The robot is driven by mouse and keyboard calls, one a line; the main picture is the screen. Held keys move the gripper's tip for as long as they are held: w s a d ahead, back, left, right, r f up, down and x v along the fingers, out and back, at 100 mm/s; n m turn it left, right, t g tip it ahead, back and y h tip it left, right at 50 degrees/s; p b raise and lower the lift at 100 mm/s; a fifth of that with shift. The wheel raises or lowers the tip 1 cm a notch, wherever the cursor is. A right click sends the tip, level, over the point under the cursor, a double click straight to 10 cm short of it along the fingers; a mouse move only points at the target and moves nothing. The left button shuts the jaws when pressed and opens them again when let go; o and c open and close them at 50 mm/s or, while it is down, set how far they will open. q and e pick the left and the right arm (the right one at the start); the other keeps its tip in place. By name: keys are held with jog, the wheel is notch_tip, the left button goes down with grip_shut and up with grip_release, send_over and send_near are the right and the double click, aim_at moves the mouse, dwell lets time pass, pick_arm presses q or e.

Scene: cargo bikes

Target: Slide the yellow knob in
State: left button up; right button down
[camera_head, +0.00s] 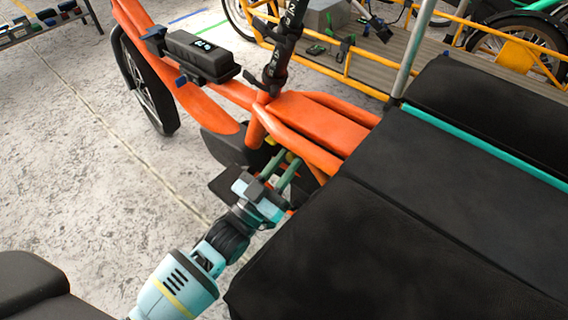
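My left gripper (287,158) reaches in from the lower left to the underside of the orange bike frame (325,118). Its two green fingers stand apart with a visible gap between them. A small yellow part, which looks like the yellow knob (289,157), shows at the fingertips, under the orange tubes. It is mostly hidden by the fingers and frame, and I cannot tell whether they touch it. My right gripper is not in view.
Black cargo box panels (420,190) fill the right side, close to my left gripper. A black battery or display unit (200,56) sits on the frame. A yellow-railed cargo bed (385,62) stands behind. The concrete floor at left is mostly clear.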

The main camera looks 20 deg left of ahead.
aim_at(316, 158)
pick_arm(q)
grip_shut()
jog(key=shift+s+d, duration=0.1)
jog(key=shift+d, duration=0.1)
jog(key=d, duration=0.2)
jog(key=s+d+p, duration=0.1)
jog(key=shift+s+d, duration=0.2)
jog(key=shift+d, duration=0.2)
jog(key=o, duration=0.8)
grip_release()
jog(key=shift+d, duration=0.1)
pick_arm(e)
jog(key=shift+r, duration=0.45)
